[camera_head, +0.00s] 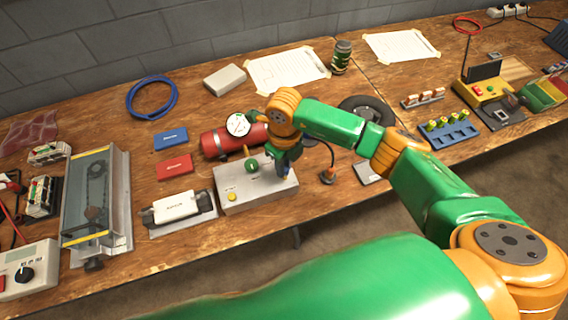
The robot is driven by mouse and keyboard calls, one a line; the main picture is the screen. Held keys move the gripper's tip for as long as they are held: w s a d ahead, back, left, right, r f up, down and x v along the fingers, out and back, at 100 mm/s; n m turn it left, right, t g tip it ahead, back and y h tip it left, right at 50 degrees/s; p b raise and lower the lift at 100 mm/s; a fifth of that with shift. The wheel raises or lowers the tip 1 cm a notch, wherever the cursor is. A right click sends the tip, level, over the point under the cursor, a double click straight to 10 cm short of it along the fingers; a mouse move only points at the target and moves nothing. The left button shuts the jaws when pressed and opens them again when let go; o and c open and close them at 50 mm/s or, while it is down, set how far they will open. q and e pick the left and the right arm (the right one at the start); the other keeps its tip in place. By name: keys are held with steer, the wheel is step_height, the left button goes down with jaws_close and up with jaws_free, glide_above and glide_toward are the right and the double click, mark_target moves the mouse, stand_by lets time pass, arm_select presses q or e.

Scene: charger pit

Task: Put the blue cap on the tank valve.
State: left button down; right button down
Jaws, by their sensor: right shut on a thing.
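The red tank (219,141) lies on its side on the wooden bench, with a round white dial (238,124) at its top. Its valve is not clear; my right wrist hides the tank's right end. My left gripper is out of view.
Blue (171,139) and red (174,166) boxes lie left of the tank. A black ring (367,109) and a small black-based item (328,175) lie to the right. My arm crosses the bench.

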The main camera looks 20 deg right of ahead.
steer(key=shift+f+b, duration=1.25)
steer(key=shift+f, duration=0.15)
steer(key=c, duration=0.7)
jaws_free()
steer(key=shift+r, duration=0.1)
step_height(320, 180, up, 6)
steer(key=shift+f+b, duration=0.1)
steer(key=shift+b, duration=0.5)
steer(key=shift+r, duration=0.55)
